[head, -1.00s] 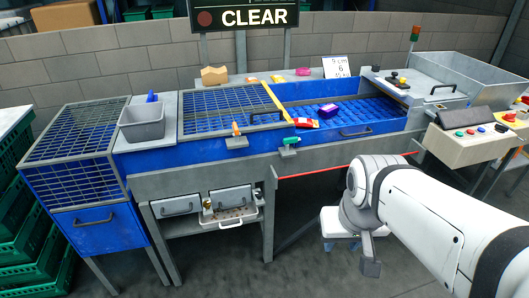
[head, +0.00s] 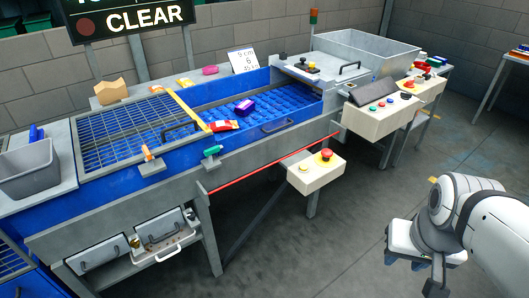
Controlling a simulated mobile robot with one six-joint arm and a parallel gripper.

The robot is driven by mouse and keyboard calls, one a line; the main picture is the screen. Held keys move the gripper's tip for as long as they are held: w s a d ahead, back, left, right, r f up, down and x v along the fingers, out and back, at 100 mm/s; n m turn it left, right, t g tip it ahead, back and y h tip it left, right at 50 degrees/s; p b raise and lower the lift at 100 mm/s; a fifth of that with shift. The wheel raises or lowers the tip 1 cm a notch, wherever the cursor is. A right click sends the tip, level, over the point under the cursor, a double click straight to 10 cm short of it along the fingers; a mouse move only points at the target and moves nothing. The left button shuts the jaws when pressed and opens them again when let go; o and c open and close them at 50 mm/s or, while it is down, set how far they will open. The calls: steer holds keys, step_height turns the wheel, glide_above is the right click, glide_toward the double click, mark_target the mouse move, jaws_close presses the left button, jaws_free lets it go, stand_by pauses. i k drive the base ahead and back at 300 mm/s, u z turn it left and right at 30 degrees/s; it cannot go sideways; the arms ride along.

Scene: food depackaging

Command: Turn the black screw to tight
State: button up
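No screw can be made out for certain at this size. A small black knob (head: 283,56) stands at the left edge of the grey cover at the machine's right end. Another black knob on a yellow base (head: 313,67) is on the same cover, and I cannot tell if either is the black screw. My gripper (head: 404,263) hangs low at the lower right, above the floor and well apart from the machine. Its dark fingers are small and partly hidden behind its white body, and I cannot tell if they are open.
The blue conveyor (head: 285,101) carries a purple pack (head: 245,107) and a red pack (head: 224,126). A control box with a red button (head: 316,172) juts out in front of the machine. Another control panel (head: 388,108) stands at right. The floor (head: 350,220) between machine and gripper is clear.

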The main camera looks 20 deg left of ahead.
mark_target(191, 215)
steer(key=z, duration=1.5)
steer(key=i, duration=0.05)
steer(key=u, duration=2.7)
